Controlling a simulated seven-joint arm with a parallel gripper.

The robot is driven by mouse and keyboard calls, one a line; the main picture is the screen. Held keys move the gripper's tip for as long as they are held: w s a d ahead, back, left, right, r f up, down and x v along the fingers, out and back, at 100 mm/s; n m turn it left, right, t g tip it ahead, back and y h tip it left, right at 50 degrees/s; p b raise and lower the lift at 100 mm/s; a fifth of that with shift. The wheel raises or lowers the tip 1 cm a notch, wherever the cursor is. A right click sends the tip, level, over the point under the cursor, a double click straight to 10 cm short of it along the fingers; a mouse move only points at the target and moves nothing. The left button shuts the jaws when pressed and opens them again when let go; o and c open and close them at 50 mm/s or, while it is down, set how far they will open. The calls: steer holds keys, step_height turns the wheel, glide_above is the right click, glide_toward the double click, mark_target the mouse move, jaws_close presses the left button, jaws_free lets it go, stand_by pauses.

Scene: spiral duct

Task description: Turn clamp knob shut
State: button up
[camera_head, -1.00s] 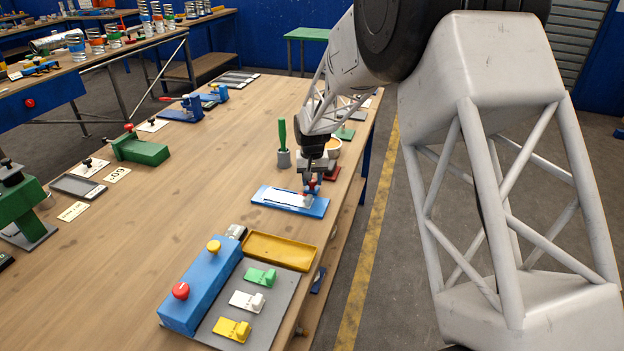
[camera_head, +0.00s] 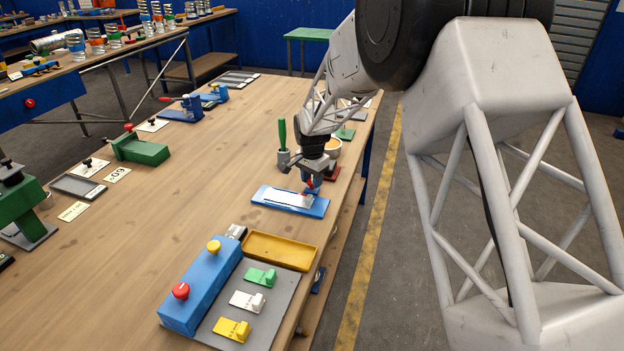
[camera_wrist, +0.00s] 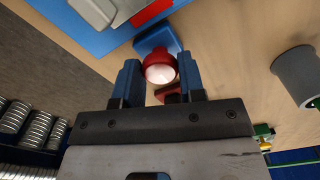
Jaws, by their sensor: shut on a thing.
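The clamp knob is red with a pale, shiny top and shows in the wrist view (camera_wrist: 160,67). It sits on a small blue clamp block (camera_wrist: 157,40) at the end of a blue base plate (camera_wrist: 90,32). My gripper (camera_wrist: 160,80) is shut on the knob, one blue finger on each side. In the head view my gripper (camera_head: 309,176) is at the far right end of the blue plate (camera_head: 268,203), which carries a pale flat piece (camera_head: 290,198). There the gripper mostly hides the knob and clamp.
A grey cup with a green handle (camera_head: 283,145) stands close to my gripper; the cup shows at right in the wrist view (camera_wrist: 298,76). A yellow tray (camera_head: 280,250) and a blue button box (camera_head: 205,285) are nearer. The table's middle is clear.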

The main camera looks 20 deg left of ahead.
stand_by(0.4)
steer(key=o, duration=0.9)
steer(key=shift+r, duration=3.9)
steer(key=shift+d+r, duration=0.1)
